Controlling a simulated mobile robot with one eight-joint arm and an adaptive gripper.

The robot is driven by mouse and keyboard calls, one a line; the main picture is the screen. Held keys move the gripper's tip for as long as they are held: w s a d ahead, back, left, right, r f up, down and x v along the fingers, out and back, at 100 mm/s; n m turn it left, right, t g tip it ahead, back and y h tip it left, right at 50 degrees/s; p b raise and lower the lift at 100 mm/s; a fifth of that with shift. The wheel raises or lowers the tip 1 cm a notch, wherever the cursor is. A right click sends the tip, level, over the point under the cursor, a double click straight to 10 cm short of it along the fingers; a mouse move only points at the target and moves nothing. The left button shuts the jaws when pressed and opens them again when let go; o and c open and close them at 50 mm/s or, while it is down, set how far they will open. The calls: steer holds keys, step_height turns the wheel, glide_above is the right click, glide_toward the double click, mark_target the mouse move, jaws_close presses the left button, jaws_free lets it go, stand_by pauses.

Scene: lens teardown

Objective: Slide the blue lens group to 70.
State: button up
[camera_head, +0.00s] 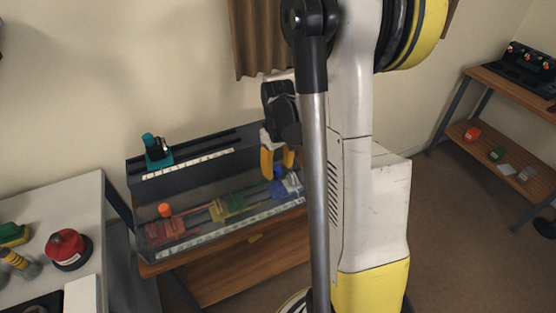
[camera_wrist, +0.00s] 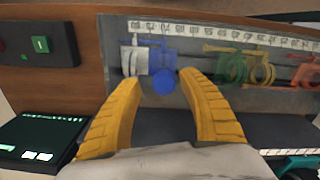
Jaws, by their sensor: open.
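The blue lens group (camera_wrist: 158,58) sits on the bench's rail, below the white number scale (camera_wrist: 225,33) in the wrist view. Its round blue knob (camera_wrist: 163,82) faces the wrist camera. My gripper (camera_wrist: 160,84) is open, with its yellow fingertips on either side of the knob in that view. I cannot tell whether they touch it. In the head view my gripper (camera_head: 277,158) hangs over the right end of the bench, with the blue knob (camera_head: 278,172) just below it. The scale figures are too small to read surely.
A white part (camera_wrist: 133,58) stands close left of the blue group in the wrist view. Green (camera_wrist: 231,68) and yellow (camera_wrist: 263,70) rings stand to its right, with a gap between. A teal carriage (camera_head: 157,154) sits on the bench's back ledge.

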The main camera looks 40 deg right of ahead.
step_height(320, 180, up, 12)
steer(key=shift+f, duration=0.2)
stand_by(0.5)
